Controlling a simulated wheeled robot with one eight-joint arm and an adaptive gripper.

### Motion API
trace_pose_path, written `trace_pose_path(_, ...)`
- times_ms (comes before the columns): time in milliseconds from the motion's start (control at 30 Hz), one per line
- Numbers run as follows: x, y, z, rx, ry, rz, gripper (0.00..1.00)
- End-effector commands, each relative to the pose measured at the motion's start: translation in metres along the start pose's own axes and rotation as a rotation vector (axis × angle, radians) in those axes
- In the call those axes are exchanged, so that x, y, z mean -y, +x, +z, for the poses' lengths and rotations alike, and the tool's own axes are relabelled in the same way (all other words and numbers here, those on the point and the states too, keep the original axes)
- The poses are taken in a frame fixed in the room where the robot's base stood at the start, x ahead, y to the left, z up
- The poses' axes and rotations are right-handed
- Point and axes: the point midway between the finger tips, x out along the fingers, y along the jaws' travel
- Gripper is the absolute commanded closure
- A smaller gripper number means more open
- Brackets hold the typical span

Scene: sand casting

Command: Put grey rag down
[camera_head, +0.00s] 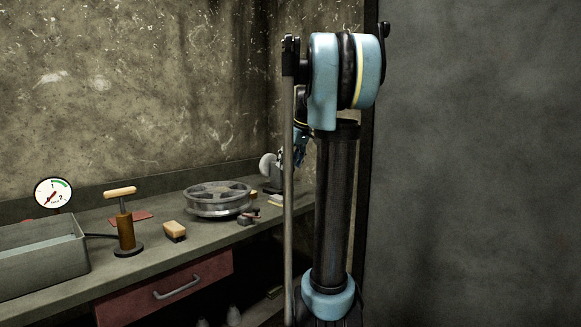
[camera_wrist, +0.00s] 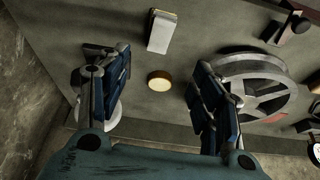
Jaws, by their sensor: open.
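I cannot make out a grey rag in either view. My gripper (camera_wrist: 162,72) is open in the wrist view, its two blue-black fingers wide apart with nothing visible held between them. It is over the workbench (camera_wrist: 130,30), and a small round tan-topped object (camera_wrist: 159,82) shows in the gap between the fingers. In the head view my gripper (camera_head: 300,148) is mostly hidden behind my arm, above the far end of the bench (camera_head: 150,258).
A spoked metal wheel (camera_wrist: 258,66) lies beside the right finger. A pale block (camera_wrist: 162,30) lies beyond the fingers. A white disc (camera_wrist: 113,113) is partly behind the left finger.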

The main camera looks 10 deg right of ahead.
Motion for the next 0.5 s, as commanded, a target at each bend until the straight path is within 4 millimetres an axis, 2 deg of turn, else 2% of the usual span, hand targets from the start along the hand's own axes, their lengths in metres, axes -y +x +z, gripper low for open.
trace_pose_path(267, 0.006, -0.003, 0.006, 0.004, 0.007, 0.000, 0.41)
trace_pose_path(367, 0.021, -0.001, 0.022, 0.014, 0.031, 0.003, 0.41)
trace_pose_path(500, 0.057, 0.007, 0.061, 0.041, 0.089, 0.012, 0.41)
